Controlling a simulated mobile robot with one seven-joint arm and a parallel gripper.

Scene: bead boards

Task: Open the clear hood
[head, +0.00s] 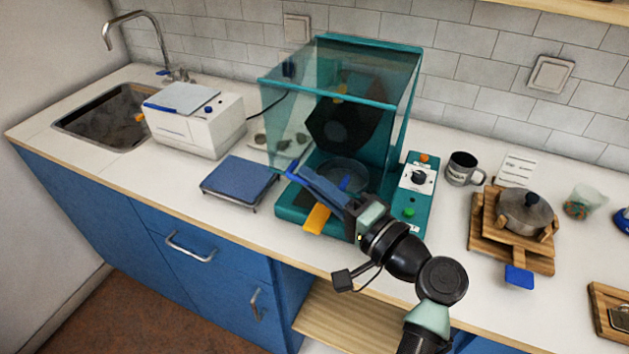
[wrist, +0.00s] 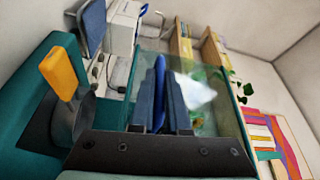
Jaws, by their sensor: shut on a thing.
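The clear hood (head: 290,105) has see-through panes in a teal frame and stands over a teal base (head: 292,213) on the counter. In the wrist view its pane (wrist: 205,122) with a teal edge fills the middle. My gripper (head: 298,174) is at the front of the hood, shut on a blue handle (wrist: 159,75). The handle lies between my two fingers in the wrist view. My fingers and wrist hide part of the hood's lower front, so its exact gap to the base is unclear. A pan with an orange handle (head: 316,218) sits on the base.
A control panel (head: 417,185) with a dial and buttons is on the right of the base. A blue-topped stand (head: 238,182) and a white machine (head: 198,128) are on the left. A mug (head: 462,168) and a lidded pot (head: 524,212) stand on the right.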

